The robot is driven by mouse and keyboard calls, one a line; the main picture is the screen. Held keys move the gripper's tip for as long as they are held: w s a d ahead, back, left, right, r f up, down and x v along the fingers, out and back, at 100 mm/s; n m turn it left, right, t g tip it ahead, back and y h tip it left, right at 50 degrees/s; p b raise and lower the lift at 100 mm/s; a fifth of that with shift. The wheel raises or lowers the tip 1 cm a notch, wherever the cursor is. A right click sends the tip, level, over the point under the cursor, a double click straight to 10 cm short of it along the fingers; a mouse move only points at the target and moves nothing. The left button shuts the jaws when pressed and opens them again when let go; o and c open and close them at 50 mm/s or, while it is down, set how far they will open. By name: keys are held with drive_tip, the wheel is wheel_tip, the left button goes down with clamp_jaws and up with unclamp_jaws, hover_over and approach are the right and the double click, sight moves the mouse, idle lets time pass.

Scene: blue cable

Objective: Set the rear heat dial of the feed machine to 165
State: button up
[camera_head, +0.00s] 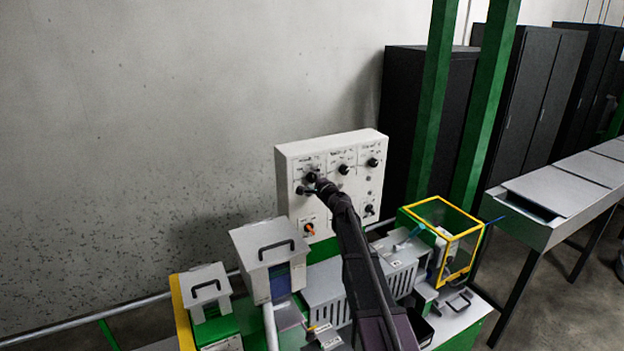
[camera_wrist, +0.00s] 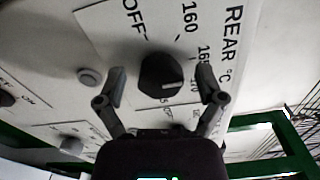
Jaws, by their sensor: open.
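The rear heat dial (camera_wrist: 160,74) is a round black knob on a white plate marked "REAR °C". Around it I read OFF, 160 and 165, with another mark lower down partly covered by a finger. Its white pointer line points right, below the 165 mark; the exact setting is hard to read. My gripper (camera_wrist: 161,72) is open, one finger on each side of the knob, with visible gaps. In the head view, my gripper (camera_head: 309,184) is at the upper left of the feed machine's white control panel (camera_head: 335,200), partly covering the dials there.
Other black knobs (camera_head: 343,169) and (camera_head: 372,162) sit to the right on the panel. An orange-marked knob (camera_head: 308,228) is below. A yellow-framed guard box (camera_head: 440,230) stands right of my arm, and grey lidded boxes (camera_head: 270,250) stand left.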

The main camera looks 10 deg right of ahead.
drive_tip(key=v, duration=1.1)
drive_tip(key=shift+s, duration=0.25)
drive_tip(key=shift+d, duration=0.1)
